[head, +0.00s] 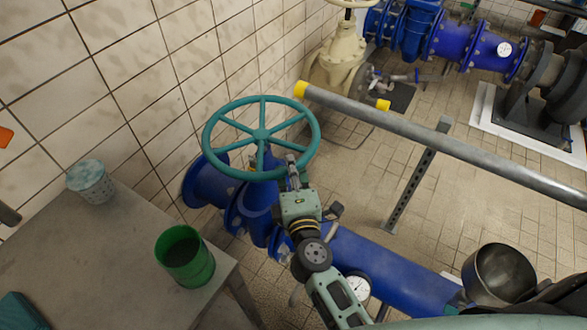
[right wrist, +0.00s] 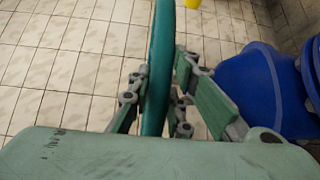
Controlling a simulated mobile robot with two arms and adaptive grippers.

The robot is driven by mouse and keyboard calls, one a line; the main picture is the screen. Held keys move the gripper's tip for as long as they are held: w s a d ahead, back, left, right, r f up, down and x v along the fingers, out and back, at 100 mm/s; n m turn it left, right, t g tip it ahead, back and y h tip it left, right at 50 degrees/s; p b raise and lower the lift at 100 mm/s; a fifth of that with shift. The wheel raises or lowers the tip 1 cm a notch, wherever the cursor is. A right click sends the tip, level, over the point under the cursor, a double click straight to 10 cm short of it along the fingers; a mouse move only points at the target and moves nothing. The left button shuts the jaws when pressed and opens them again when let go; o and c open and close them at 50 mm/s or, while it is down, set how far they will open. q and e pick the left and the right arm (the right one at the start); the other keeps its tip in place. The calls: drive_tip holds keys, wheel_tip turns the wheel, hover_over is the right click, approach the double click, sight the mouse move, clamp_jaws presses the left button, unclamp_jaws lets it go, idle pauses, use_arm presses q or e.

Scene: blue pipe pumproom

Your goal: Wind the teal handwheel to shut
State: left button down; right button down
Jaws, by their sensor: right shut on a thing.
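The teal handwheel (head: 262,134) is mounted on the blue valve (head: 256,206) in the middle of the head view, with several spokes meeting at a central hub. My right gripper (head: 293,172) is at the near right part of its rim and is shut on it. In the right wrist view the rim of the handwheel (right wrist: 160,65) runs upright between the two fingers of my right gripper (right wrist: 160,95). The fingers partly hide the rim there. My left gripper does not show in either view.
A table (head: 110,260) at left bears a green cup (head: 186,258) and a pale perforated cup (head: 91,181). A grey pipe with a yellow end (head: 430,138) crosses right of the wheel. A metal bowl (head: 498,275) is at lower right. The tiled wall is close behind the wheel.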

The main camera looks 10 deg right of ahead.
drive_tip(key=c, duration=1.6)
unclamp_jaws()
drive_tip(key=shift+s+a+r, duration=0.15)
drive_tip(key=shift+s, duration=1.75)
drive_tip(key=shift+s+a+r, duration=0.1)
drive_tip(key=shift+s, duration=1.75)
